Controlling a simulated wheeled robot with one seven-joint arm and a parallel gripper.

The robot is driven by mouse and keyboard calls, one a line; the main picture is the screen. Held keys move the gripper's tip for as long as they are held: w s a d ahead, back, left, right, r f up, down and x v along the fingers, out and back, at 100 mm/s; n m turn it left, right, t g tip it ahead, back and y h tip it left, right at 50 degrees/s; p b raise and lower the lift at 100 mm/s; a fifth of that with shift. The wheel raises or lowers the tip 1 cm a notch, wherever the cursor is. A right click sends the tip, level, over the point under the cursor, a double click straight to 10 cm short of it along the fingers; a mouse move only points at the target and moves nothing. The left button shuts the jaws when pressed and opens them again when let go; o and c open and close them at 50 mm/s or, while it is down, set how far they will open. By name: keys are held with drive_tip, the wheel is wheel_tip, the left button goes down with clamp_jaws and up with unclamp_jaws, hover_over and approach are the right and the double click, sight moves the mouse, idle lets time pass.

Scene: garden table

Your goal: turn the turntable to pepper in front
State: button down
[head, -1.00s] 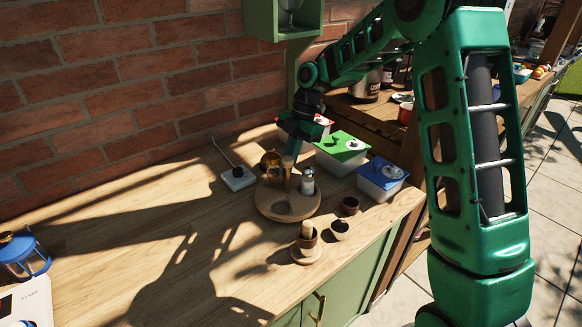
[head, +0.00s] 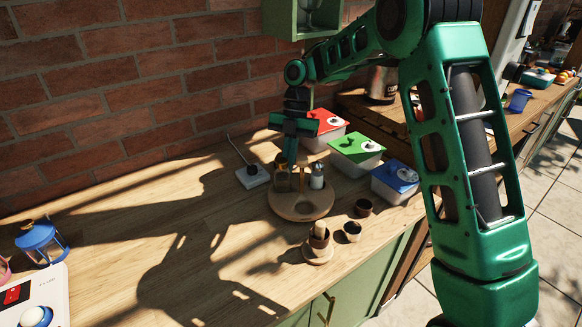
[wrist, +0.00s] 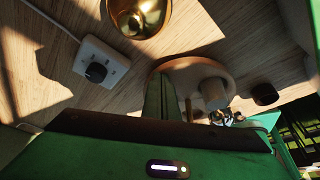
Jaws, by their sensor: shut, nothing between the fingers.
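I cannot tell which one is the pepper. My gripper (head: 291,162) is shut and empty, pointing down at the turntable's back left. In the wrist view its green finger (wrist: 160,97) overlaps the turntable's edge (wrist: 185,66); contact is unclear.
A white box with a black knob (head: 252,175) lies left of the turntable. A brass bowl (wrist: 140,15) shows in the wrist view. Tubs with red (head: 325,122), green (head: 356,147) and blue (head: 397,178) lids stand right.

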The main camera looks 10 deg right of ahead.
drive_tip(key=shift+s+a+n+h, duration=0.3)
drive_tip(key=shift+a+n, duration=0.3)
drive_tip(key=shift+n, duration=0.25)
drive_tip(key=shift+s+a+n+h, duration=0.25)
drive_tip(key=shift+a+n, duration=0.3)
drive_tip(key=shift+n, duration=0.3)
drive_tip(key=shift+s+a+n+g+h, duration=0.35)
drive_tip(key=shift+a+n, duration=0.1)
drive_tip(key=shift+n, duration=0.35)
drive_tip(key=shift+a, duration=0.1)
